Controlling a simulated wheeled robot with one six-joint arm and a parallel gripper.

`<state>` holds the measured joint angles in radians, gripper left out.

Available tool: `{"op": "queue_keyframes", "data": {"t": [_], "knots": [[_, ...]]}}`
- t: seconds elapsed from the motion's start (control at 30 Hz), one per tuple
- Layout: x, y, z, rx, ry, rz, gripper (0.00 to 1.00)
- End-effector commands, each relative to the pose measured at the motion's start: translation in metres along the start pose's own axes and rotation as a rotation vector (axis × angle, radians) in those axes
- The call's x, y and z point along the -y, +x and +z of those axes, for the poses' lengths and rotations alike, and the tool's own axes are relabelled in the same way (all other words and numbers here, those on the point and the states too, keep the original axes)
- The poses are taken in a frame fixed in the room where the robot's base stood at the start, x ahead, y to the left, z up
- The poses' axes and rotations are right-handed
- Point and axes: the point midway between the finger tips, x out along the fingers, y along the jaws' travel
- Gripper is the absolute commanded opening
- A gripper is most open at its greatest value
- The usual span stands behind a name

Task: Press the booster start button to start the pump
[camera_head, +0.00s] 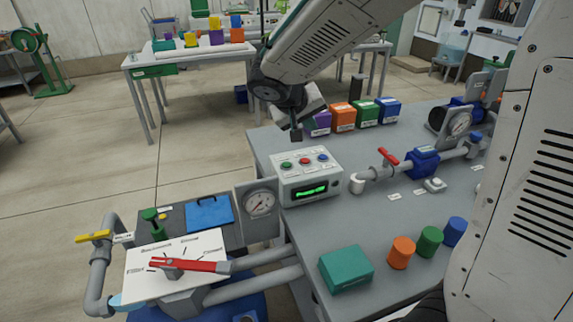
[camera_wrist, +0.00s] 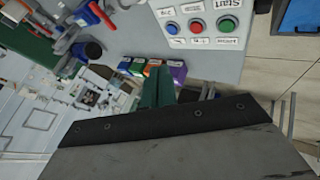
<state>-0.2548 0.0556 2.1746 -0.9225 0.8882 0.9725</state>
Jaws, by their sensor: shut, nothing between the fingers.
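The control box (camera_head: 305,185) is pale grey with a lit green display and sits on the grey bench. Its sloped top carries a green button (camera_head: 286,166) at left, a red one (camera_head: 305,161) in the middle and a blue one (camera_head: 322,157) at right. The wrist view shows the same green button (camera_wrist: 228,25), red button (camera_wrist: 197,26) and blue button (camera_wrist: 172,28), with small labels and upside-down lettering that appears to read "Start". My gripper (camera_head: 296,136) is shut and empty, above and behind the box, apart from the buttons.
Coloured boxes (camera_head: 342,117) stand behind the control box. A pipe with a red-handled valve (camera_head: 388,157) runs to its right. A pressure gauge (camera_head: 260,204) stands at its left. A teal box (camera_head: 346,269) and coloured cylinders (camera_head: 401,252) are nearer. Bench surface before the box is clear.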

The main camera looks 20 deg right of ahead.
Motion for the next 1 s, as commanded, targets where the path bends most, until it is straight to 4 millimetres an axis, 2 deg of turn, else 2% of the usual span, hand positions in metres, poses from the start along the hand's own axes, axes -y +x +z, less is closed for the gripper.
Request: {"op": "queue_keyframes", "data": {"t": [0.03, 0.1, 0.27, 0.73, 1.0], "knots": [[0.019, 0.010, -0.011, -0.028, -0.013, 0.004, 0.00], [0.039, 0.019, -0.025, -0.068, -0.016, 0.005, 0.00], [0.066, 0.031, -0.041, -0.120, -0.021, 0.000, 0.00], [0.072, 0.035, -0.043, -0.131, -0.021, -0.001, 0.00], [0.086, 0.057, -0.030, -0.129, -0.024, -0.001, 0.00]]}}
